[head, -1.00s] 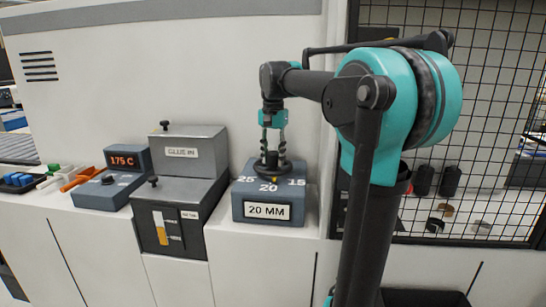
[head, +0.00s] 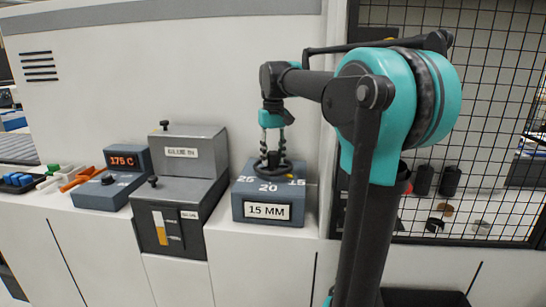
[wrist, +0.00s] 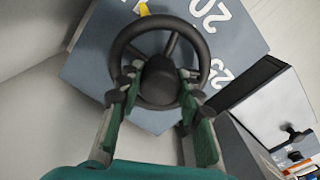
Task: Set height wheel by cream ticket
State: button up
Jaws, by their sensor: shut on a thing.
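The black height wheel (head: 284,169) sits on top of a blue-grey box (head: 238,208) marked 25, 20 and 15. The box's front display (head: 268,211) reads 15 MM. The wheel's yellow pointer (head: 291,177) is by the 15 mark. My gripper (head: 272,156) points down from above and is shut on the wheel's central hub. In the wrist view its green-padded fingers flank the hub (wrist: 160,80) inside the wheel's rim (wrist: 204,54), and the yellow pointer (wrist: 144,9) shows beyond the rim. I cannot make out a cream ticket in either view.
Left of the box stand a grey glue unit (head: 195,150) and a heater box (head: 108,190) reading 175 C. Small coloured pieces (head: 50,175) lie farther left. A white machine wall rises behind, and a black mesh panel (head: 470,120) stands at the right.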

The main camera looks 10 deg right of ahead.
aim_at(273, 152)
jog(key=shift+n, duration=0.4)
jog(key=o, duration=1.2)
jog(key=shift+c, duration=0.2)
notch_tip(273, 152, up, 12)
